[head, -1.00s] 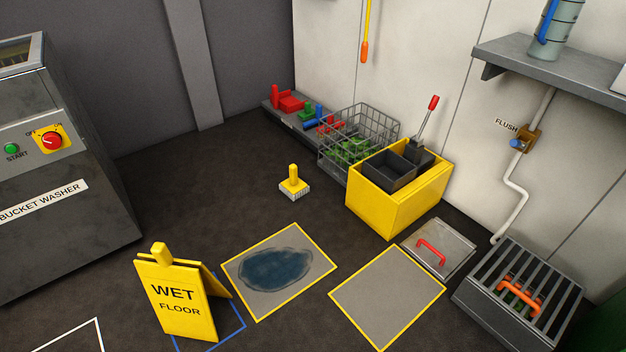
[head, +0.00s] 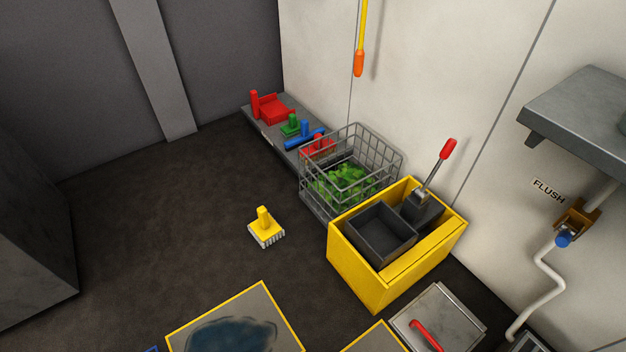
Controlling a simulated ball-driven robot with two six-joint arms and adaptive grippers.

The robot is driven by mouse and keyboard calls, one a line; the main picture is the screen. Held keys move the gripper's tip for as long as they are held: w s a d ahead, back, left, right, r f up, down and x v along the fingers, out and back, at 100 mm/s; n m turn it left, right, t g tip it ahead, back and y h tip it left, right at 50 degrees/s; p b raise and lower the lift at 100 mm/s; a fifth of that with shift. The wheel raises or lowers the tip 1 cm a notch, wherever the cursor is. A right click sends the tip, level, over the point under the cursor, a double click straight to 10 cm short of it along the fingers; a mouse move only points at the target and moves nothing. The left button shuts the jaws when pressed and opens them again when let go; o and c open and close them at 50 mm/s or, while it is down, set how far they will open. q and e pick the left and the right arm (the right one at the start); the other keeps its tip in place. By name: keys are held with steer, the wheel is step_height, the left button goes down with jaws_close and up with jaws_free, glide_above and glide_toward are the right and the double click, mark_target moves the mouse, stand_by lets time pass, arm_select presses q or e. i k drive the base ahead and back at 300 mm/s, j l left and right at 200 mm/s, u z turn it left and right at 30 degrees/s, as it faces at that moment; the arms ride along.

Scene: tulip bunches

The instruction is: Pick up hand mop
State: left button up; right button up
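The hand mop (head: 265,228) stands on the dark floor, left of the yellow mop bucket. It has an upright yellow handle and yellow top over a pale fringed base. Nothing touches it. Neither of my grippers shows in the head view.
A yellow bucket (head: 373,283) with dark bins and a red-handled lever (head: 436,172) stands right of the mop. Behind are a wire basket (head: 384,150) with green contents and a low shelf (head: 262,125) with coloured tools. A framed wet patch (head: 235,335) lies in front. Floor left of the mop is clear.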

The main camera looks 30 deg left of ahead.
mark_target(265, 229)
steer(key=i+j+z, duration=0.25)
steer(key=j, duration=0.25)
steer(key=i+j+z, duration=0.2)
steer(key=j, duration=0.3)
steer(key=j+z, duration=0.25)
steer(key=j, duration=0.25)
steer(key=i+j+z, duration=0.1)
steer(key=j+z, duration=0.15)
steer(key=j, duration=0.35)
